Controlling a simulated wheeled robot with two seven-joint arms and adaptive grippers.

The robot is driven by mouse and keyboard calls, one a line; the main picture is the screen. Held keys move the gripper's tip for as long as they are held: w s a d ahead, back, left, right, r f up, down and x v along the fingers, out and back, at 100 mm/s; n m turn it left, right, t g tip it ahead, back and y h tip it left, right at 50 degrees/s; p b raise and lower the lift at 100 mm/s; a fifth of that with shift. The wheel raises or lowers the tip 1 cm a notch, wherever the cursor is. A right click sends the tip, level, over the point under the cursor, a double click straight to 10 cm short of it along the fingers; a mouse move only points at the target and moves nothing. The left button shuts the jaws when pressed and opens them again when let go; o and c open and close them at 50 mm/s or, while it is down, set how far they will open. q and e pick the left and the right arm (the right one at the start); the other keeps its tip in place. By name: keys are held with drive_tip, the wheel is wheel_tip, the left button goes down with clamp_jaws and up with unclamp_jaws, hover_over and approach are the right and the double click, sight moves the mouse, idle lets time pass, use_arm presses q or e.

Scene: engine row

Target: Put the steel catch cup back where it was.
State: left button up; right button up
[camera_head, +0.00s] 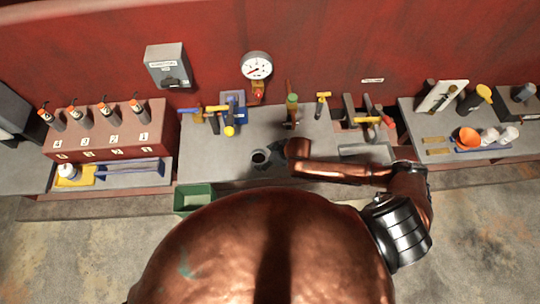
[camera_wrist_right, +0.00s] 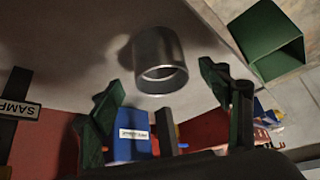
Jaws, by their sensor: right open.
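The steel catch cup (camera_head: 260,158) stands on the grey bench top near its front edge in the head view. In the right wrist view the cup (camera_wrist_right: 160,58) is a plain grey metal cylinder, just beyond the fingertips and roughly between them. My right gripper (camera_head: 279,154) is beside the cup on its right in the head view, small and dark there. In the wrist view its two dark green fingers (camera_wrist_right: 163,84) are spread apart with nothing held between them. I cannot tell the exact gap to the cup. My left gripper is not in view.
A green bin (camera_head: 194,198) stands below the bench's front edge, left of the cup; it also shows in the wrist view (camera_wrist_right: 268,42). A blue stand (camera_head: 233,103) with a yellow-handled valve and a gauge (camera_head: 257,66) are behind. The bench left of the cup is clear.

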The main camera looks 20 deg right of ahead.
drive_tip(key=v, duration=0.6)
idle(0.4)
